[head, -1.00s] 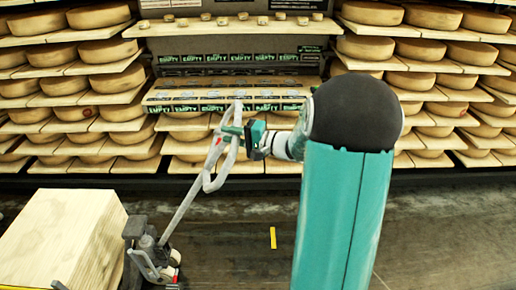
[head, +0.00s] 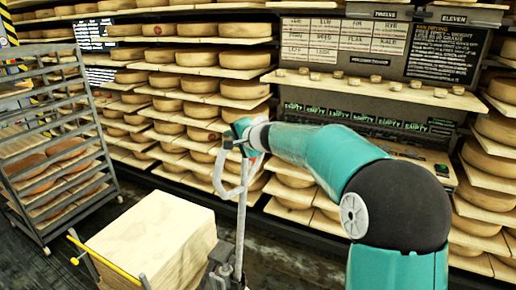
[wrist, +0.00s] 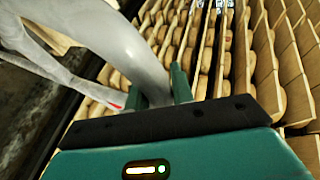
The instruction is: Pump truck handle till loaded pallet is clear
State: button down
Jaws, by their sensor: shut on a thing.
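The grey truck handle (head: 232,191) is a loop on a shaft, standing nearly upright in the head view. My gripper (head: 240,140) is shut on its upper part. In the wrist view the green fingers of my gripper (wrist: 155,90) stand either side of the thick grey handle (wrist: 120,45). The truck's base (head: 222,272) is partly cut off at the bottom edge. The load, a stack of pale boards (head: 150,235), stands left of the shaft. The pallet and forks under it are out of view, so any gap to the floor cannot be told.
A grey metal rack (head: 45,240) with cheese wheels stands at the left. A yellow bar (head: 105,258) is in front of the load. Shelves of cheese wheels (head: 200,58) line the back. A label board (head: 340,42) and ledge (head: 380,93) are at right. Some dark floor shows between rack and load.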

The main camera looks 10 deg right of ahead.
jog(key=shift+w+a, duration=0.45)
jog(key=shift+a, duration=0.2)
jog(key=shift+w+a, duration=0.45)
jog(key=shift+a, duration=0.15)
jog(key=c, duration=1.2)
grip_release()
jog(key=shift+f, duration=0.1)
jog(key=v, duration=1.4)
